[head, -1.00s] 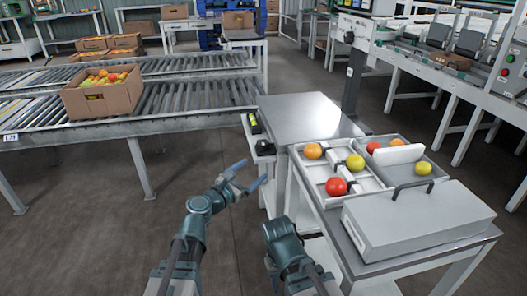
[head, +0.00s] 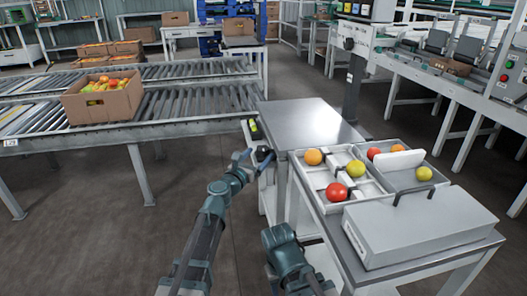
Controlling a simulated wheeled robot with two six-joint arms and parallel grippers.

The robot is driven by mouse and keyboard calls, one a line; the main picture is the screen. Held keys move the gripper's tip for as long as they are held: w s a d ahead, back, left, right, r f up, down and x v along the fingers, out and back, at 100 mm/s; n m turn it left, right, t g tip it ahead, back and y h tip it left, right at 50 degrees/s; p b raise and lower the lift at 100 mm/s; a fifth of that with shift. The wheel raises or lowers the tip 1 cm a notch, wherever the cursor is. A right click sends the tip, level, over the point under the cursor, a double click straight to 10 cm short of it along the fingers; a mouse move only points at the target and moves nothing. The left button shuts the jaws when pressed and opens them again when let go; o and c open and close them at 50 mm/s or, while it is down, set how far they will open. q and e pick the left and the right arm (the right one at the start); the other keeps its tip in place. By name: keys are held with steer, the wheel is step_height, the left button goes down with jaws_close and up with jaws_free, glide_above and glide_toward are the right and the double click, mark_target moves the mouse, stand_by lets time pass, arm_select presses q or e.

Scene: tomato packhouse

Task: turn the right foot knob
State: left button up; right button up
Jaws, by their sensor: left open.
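A dark round knob (head: 264,152) sits at the near end of a narrow grey ledge on the left side of the metal-topped stand (head: 310,122). My left gripper (head: 255,158) is open, with its blue fingers at the knob, one to the left and one in front on the right. The fingers partly hide the knob, and I cannot tell whether they touch it. No second foot knob can be made out clearly. My right arm shows low in the middle, but its gripper does not show.
A black and yellow-green piece (head: 254,129) lies farther back on the ledge. Right of it, a table carries a divided tray (head: 318,188) of tomatoes and a grey case (head: 415,225). A roller conveyor (head: 190,118) with a tomato box (head: 105,100) stands behind left. The floor at left is clear.

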mark_target(259, 154)
arm_select(q)
steer(key=shift+x, duration=2.1)
steer(key=shift+a, duration=0.1)
steer(key=c, duration=1.4)
